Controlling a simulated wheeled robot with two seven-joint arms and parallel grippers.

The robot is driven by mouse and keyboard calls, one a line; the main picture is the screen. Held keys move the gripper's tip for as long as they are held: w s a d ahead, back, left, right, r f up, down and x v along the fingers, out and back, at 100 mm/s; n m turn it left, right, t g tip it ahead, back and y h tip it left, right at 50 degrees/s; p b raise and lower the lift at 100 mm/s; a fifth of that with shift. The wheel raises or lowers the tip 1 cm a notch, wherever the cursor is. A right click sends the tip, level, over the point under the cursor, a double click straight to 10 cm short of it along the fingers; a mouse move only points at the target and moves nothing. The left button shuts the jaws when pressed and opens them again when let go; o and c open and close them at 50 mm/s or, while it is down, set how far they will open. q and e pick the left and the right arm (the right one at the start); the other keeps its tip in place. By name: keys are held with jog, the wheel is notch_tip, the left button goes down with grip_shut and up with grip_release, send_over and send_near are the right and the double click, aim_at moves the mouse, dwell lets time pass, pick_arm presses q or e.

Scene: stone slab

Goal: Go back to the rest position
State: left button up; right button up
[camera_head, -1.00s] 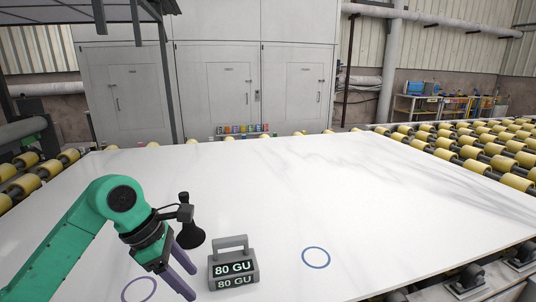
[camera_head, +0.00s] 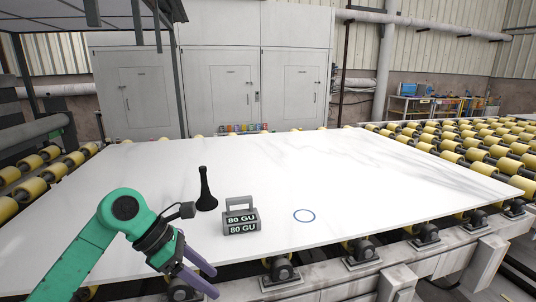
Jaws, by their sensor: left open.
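My left gripper (camera_head: 206,274) is open and empty, with its purple fingers over the front edge of the white stone slab (camera_head: 350,170). My green left arm comes in from the lower left. A grey meter with a handle (camera_head: 241,219), reading "80 GU", stands on the slab to the right of and beyond the gripper, apart from it. A black stand-like object with a thin neck and wide base (camera_head: 206,191) stands upright on the slab, left of the meter. A blue circle (camera_head: 304,216) is marked on the slab right of the meter. My right gripper is not in view.
Yellow rollers (camera_head: 470,145) run along the right, and more (camera_head: 30,172) show at the left. A metal frame (camera_head: 390,280) lies along the slab's front edge. Small coloured items (camera_head: 243,128) stand behind the slab's far edge. The slab's middle and right are bare.

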pick_arm(q)
jog(key=w+d+f+n+t+h, duration=0.25)
jog(key=w+d+n+h, duration=0.25)
jog(key=w+n+h, duration=0.25)
jog(key=w+a+f+n+t, duration=0.4)
jog(key=f+n+t, duration=0.2)
jog(key=n, duration=0.4)
jog(key=a+f+n+t+y, duration=0.2)
jog(key=a+f+n+y, duration=0.25)
jog(key=f+n, duration=0.4)
jog(key=a+f+n+t+y, duration=0.25)
jog(key=a+f+n, duration=0.3)
jog(key=f, duration=0.65)
jog(key=s+a+f+n+g+y, duration=0.3)
jog(key=s+f+n, duration=0.2)
jog(key=s+f, duration=0.55)
jog(key=s+a+f+n+g+y, duration=0.35)
jog(key=s+f+n, duration=0.25)
jog(key=s+f, duration=0.45)
jog(key=s+d+f+n+g, duration=0.1)
jog(key=s+f, duration=0.4)
jog(key=s, duration=0.7)
jog(key=s+d+f+n+g+y, duration=0.1)
jog(key=s+f+n+g, duration=0.3)
jog(key=s, duration=0.8)
jog(key=shift+s+f+g, duration=0.15)
jog(key=shift+f+g, duration=0.5)
jog(key=shift+f, duration=0.15)
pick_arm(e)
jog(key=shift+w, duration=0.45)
